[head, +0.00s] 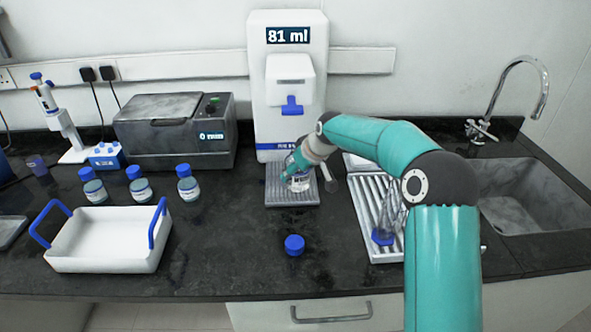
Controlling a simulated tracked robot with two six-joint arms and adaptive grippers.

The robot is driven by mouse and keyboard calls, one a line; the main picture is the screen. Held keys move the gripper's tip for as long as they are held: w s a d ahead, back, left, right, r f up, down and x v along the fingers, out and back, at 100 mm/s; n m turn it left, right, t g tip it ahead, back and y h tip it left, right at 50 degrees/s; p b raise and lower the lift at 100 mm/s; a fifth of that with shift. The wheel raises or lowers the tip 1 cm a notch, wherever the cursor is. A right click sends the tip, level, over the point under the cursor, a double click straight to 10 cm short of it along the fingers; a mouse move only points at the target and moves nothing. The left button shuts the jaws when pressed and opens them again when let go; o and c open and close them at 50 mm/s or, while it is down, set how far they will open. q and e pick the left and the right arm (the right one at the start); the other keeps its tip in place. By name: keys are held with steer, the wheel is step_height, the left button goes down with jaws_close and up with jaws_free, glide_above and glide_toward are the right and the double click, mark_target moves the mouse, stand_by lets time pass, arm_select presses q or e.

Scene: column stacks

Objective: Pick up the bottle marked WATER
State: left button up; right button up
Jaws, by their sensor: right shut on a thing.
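My right arm reaches in from the right, and its gripper (296,166) is shut on a clear bottle (298,184) with a pale label. The bottle stands at the grey grid (284,203) of the white dispenser; I cannot tell whether it touches the grid. The gripper hides its upper part, and its label is too small to read. A loose blue cap (294,245) lies on the counter in front. Three blue-capped bottles (92,187), (139,186) and (188,185) stand at the left, their labels unreadable. My left gripper is not in view.
The dispenser (262,95) reads 81 ml. A white tray with blue handles (105,258) is at the front left. A grey machine (175,135) stands behind the bottles. A ribbed drainer (366,205) with glassware and a sink (520,203) are at the right.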

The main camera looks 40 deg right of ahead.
steer(key=s+b, duration=0.1)
steer(key=s, duration=0.3)
steer(key=s+b, duration=0.1)
steer(key=s, duration=0.2)
steer(key=s+b, duration=0.2)
steer(key=s, duration=0.2)
steer(key=shift+s+d, duration=0.25)
steer(key=shift+s, duration=0.05)
steer(key=shift+s+b, duration=0.3)
steer(key=shift+s, duration=0.9)
steer(key=shift+s, duration=0.1)
